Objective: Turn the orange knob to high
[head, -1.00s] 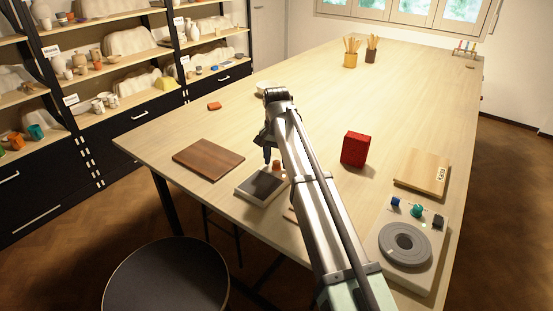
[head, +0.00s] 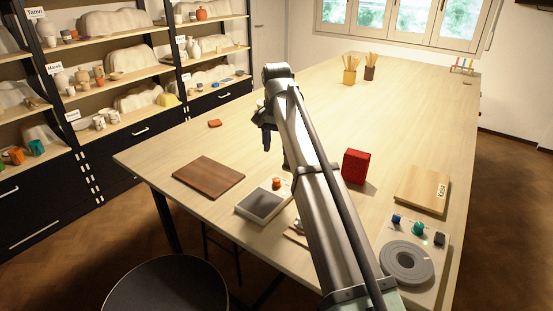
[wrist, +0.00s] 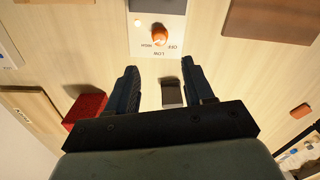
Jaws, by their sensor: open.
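The orange knob (head: 276,183) sits at the far edge of a small pale unit with a dark square plate (head: 262,203). In the wrist view the knob (wrist: 160,34) stands on the unit's white panel (wrist: 180,8), with HIGH to its left, OFF to its right and LOW below. A small pale spot shows on the panel left of the knob. I cannot tell for sure which label the knob points to. My gripper (wrist: 162,85) is open and empty, apart from the knob. In the head view my gripper (head: 267,146) is above the table, beyond the unit.
A red box (head: 355,167) stands right of my arm. A brown board (head: 208,177) lies left of the unit, and a small orange-red block (head: 214,123) lies beyond it. A wheel unit (head: 440,262) with several knobs and a light wooden board (head: 422,188) are at right.

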